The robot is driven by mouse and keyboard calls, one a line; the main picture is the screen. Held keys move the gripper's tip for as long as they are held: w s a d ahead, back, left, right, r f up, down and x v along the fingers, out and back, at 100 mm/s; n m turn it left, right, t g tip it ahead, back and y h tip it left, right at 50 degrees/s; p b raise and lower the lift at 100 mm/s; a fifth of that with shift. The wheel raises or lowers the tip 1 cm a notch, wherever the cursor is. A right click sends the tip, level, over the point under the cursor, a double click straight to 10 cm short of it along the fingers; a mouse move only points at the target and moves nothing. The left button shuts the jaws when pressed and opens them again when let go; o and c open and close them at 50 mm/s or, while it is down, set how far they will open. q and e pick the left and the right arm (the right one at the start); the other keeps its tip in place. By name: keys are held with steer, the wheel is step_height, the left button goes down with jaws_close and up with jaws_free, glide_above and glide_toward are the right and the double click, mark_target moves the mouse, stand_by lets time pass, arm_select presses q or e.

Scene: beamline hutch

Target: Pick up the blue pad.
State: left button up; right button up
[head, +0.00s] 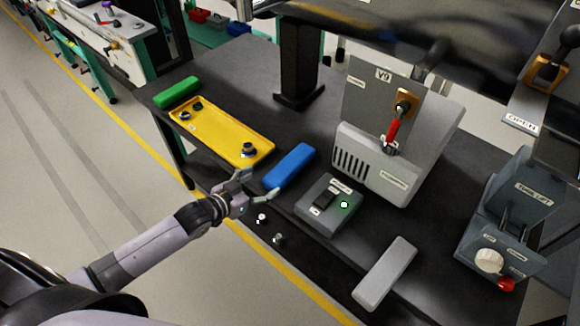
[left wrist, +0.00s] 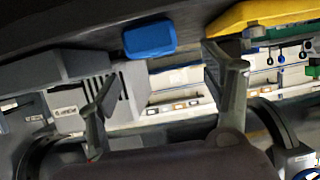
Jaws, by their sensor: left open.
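The blue pad (head: 291,167) is a flat, long block lying on the dark table near its front edge, just right of the yellow tray. My left gripper (head: 258,184) is at the table's front edge, just left of the pad's near end. Its fingers are spread and empty. In the left wrist view the blue pad (left wrist: 150,38) shows beyond and above the gap between the open fingers of my left gripper (left wrist: 172,85), apart from them. My right gripper is not in view.
A yellow tray (head: 215,128) with dark knobs and a green block (head: 176,92) lie to the left. A dark post (head: 298,60) stands behind.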

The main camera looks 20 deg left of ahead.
mark_target(277, 176)
arm_select(q)
steer(key=x, duration=0.6)
steer(key=shift+d+f, duration=0.3)
steer(key=shift+d, duration=0.05)
steer(key=shift+s, duration=0.1)
steer(key=c, duration=1.6)
steer(key=shift+r, duration=0.15)
steer(key=shift+c, duration=0.2)
